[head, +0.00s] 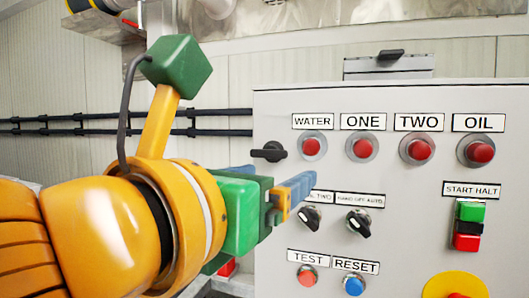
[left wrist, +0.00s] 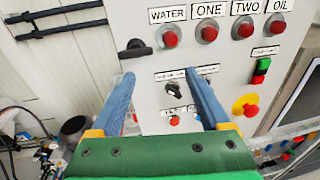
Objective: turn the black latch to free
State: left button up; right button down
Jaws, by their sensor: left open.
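The black latch (head: 269,151) is a small dark knob with a flat wing at the left edge of the grey control panel (head: 400,270). Its wing looks about level. It also shows in the left wrist view (left wrist: 134,48), beyond and left of the fingers. My left gripper (head: 278,178) is open, its blue fingers pointing at the panel, just below the latch in the head view. In the left wrist view nothing is between the fingers (left wrist: 159,74). The gripper appears apart from the latch. My right gripper is in neither view.
Red buttons labelled WATER (head: 312,146), ONE, TWO and OIL line the panel's top. Two black selector switches (head: 359,223) and the TEST (head: 307,276) and RESET (head: 354,284) buttons sit lower. Dark pipes (head: 60,125) run along the wall at left.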

aim_at(267, 151)
pick_arm(q)
jog(key=w+p, duration=0.1)
jog(key=w, duration=0.1)
jog(key=w+r+n+t+y+p, duration=0.1)
jog(key=w+p, duration=0.1)
jog(key=w+r+y+p, duration=0.1)
jog(key=w+p, duration=0.1)
jog(key=shift+w+a+r+n+t, duration=0.1)
jog(key=shift+w+a+n+t, duration=0.15)
jog(key=shift+n+t, duration=0.05)
jog(key=shift+w, duration=0.15)
jog(key=shift+s, duration=0.2)
jog(key=c, duration=1.1)
jog(key=m+b, duration=0.2)
jog(key=b, duration=0.1)
jog(key=shift+s+f, duration=0.1)
jog(key=shift+f, duration=0.25)
jog(key=shift+m+b, duration=0.75)
jog(key=shift+m, duration=0.45)
jog(key=m+b, duration=0.1)
jog(key=m, duration=0.1)
jog(key=shift+d+r+m, duration=0.1)
jog(key=shift+m, duration=0.2)
jog(key=m+b, duration=0.1)
jog(key=m, duration=0.4)
jog(key=shift+b, duration=0.3)
jog(key=m, duration=0.5)
jog(key=shift+d+m, duration=0.1)
jog(key=shift+m, duration=0.3)
